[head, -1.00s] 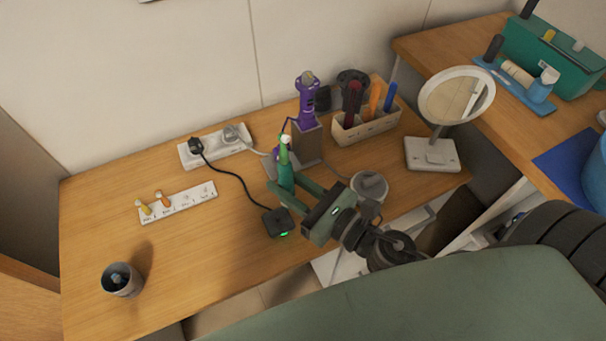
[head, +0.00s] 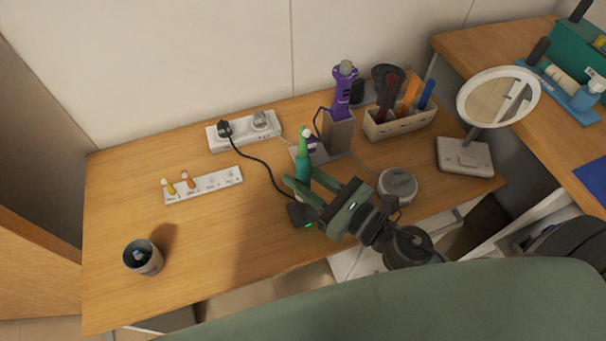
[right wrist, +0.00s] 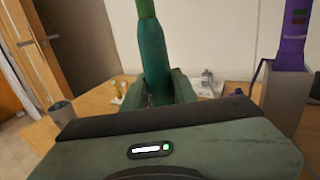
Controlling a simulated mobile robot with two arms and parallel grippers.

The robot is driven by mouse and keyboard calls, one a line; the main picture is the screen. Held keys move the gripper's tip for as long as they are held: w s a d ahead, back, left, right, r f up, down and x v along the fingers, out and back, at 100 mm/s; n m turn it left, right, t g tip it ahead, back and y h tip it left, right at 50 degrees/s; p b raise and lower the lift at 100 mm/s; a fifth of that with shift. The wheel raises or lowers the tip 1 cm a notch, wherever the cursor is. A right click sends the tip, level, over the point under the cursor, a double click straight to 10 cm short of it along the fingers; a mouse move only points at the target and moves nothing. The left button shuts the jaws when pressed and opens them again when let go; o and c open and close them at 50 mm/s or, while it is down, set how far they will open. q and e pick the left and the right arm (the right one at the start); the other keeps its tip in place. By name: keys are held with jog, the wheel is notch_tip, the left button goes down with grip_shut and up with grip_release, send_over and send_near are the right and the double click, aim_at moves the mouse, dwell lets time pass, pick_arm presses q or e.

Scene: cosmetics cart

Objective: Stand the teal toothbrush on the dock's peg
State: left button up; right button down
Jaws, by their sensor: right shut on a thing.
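The teal toothbrush (head: 303,170) has a green neck and a pale head, and stands roughly upright in my right gripper (head: 304,186). The gripper is shut on its handle; the toothbrush also shows between the fingers in the right wrist view (right wrist: 155,65). The dock (head: 298,214) is a small black square with a green light and a black cable, on the desk just below the gripper in the head view. My gripper partly covers it. Its peg and the toothbrush's lower end are hidden, so I cannot tell whether they touch. My left gripper is not in view.
A purple device in a grey stand (head: 337,135), an organizer (head: 398,126), a round lidded tin (head: 397,184) and a mirror (head: 465,155) stand right. A power strip (head: 240,138), a white strip with pegs (head: 205,186) and a cup (head: 143,258) are left.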

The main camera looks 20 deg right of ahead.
jog(key=shift+f+b, duration=1.65)
jog(key=shift+f, duration=0.4)
jog(key=shift+f+b, duration=1.3)
jog(key=shift+b, duration=0.05)
jog(key=c, duration=1)
grip_release()
jog(key=shift+r, duration=0.1)
jog(key=shift+c, duration=0.2)
